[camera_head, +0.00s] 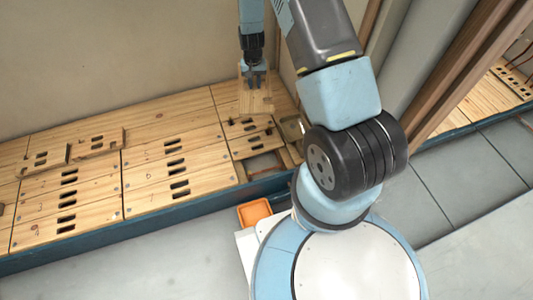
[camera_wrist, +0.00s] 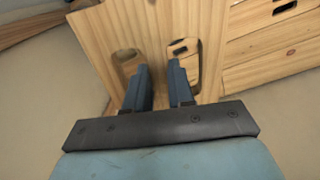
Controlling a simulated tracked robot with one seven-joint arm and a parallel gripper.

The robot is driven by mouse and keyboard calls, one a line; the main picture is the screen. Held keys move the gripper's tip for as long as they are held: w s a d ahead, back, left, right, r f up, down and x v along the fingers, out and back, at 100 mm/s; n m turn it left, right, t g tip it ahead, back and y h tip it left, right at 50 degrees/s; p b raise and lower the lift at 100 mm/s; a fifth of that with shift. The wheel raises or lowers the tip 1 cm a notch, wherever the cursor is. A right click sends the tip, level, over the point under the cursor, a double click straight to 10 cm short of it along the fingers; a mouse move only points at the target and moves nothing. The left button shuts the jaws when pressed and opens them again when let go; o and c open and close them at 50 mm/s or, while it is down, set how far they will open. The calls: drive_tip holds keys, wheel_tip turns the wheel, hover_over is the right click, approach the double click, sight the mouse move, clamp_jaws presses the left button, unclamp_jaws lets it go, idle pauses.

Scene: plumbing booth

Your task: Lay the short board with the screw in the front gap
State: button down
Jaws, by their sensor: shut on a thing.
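My gripper (camera_head: 256,82) is shut on a short light wooden board (camera_head: 256,102), held hanging steeply above the boarded platform. In the wrist view my gripper's fingers (camera_wrist: 160,88) are at two oblong slots of this board (camera_wrist: 158,25), gripping the strip between them. I cannot make out a screw on it. The front gap (camera_head: 264,164) shows as a dark opening at the platform's front edge, below and slightly right of the held board. Part of the area to its right is hidden behind my arm.
Slotted boards (camera_head: 170,145) cover the platform to the left, with several loose short boards (camera_head: 100,140) lying on top. An orange tray (camera_head: 254,212) stands in front. A wooden post (camera_head: 465,60) rises at right.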

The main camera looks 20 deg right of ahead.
drive_tip(key=s+f+m, duration=0.4)
drive_tip(key=f+m, duration=0.1)
drive_tip(key=f, duration=0.9)
drive_tip(key=s+f+m, duration=0.3)
drive_tip(key=f+m, duration=0.2)
drive_tip(key=f, duration=0.9)
drive_tip(key=s+f+m, duration=0.4)
drive_tip(key=f+m, duration=0.1)
drive_tip(key=f, duration=0.9)
drive_tip(key=shift+s+a, duration=0.25)
drive_tip(key=shift+s, duration=0.1)
drive_tip(key=shift+f, duration=1.85)
drive_tip(key=c, duration=0.9)
unclamp_jaws()
wheel_tip(320, 180, up, 14)
drive_tip(key=shift+f, duration=0.2)
